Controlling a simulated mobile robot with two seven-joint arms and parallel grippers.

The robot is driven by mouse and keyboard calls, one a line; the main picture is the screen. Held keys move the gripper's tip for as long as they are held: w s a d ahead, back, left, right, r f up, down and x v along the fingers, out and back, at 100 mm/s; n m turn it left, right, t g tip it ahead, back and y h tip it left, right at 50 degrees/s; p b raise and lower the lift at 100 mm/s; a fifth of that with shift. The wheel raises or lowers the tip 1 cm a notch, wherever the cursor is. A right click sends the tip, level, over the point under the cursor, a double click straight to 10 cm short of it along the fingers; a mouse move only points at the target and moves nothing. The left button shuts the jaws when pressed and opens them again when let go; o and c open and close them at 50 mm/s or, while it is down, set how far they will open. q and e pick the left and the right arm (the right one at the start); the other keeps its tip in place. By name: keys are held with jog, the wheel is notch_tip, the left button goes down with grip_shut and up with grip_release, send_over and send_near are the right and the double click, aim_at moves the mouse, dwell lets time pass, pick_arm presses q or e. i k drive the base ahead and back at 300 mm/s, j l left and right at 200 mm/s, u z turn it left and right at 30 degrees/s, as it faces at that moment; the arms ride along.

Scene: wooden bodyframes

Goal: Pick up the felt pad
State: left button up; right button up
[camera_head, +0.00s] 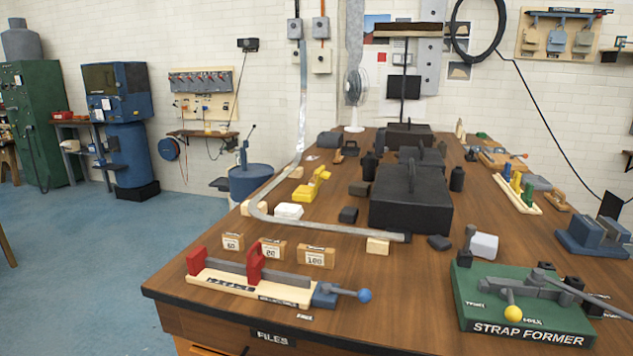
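No thing in the head view is clearly marked as the felt pad. I cannot tell which is felt. All rest on the wooden bench (400,300). Neither of my grippers is in view.
A red-jawed clamp fixture (250,282) lies at the bench's front left, with several labelled sanding blocks (315,256) behind it. The green strap former (522,308) fills the front right. A black case (410,198) and the bent strap (330,227) occupy the middle. Front-centre bench is clear.

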aim_at(311, 181)
jog(key=i+j+u, duration=0.2)
jog(key=j+u, duration=0.2)
jog(key=i+j+u, duration=0.4)
jog(key=j, duration=0.15)
jog(key=i+j+u, duration=0.2)
jog(key=j+u, duration=0.2)
jog(key=i+j+u, duration=0.25)
jog(key=u, duration=0.2)
jog(key=i+j+u, duration=0.1)
jog(key=i, duration=0.5)
jog(key=i+j+u, duration=0.15)
jog(key=i, duration=0.45)
jog(key=i+z, duration=0.55)
jog(key=z, duration=0.15)
jog(key=i+j+z, duration=0.1)
jog(key=i+z, duration=0.4)
jog(key=z, duration=0.35)
jog(key=i+z, duration=0.2)
jog(key=z, duration=0.25)
jog(key=i+j+z, duration=0.1)
jog(key=z, duration=0.4)
jog(key=i+j+z, duration=0.2)
jog(key=z, duration=0.3)
jog(key=i+j+z, duration=0.1)
jog(key=z, duration=0.4)
jog(key=j, duration=0.05)
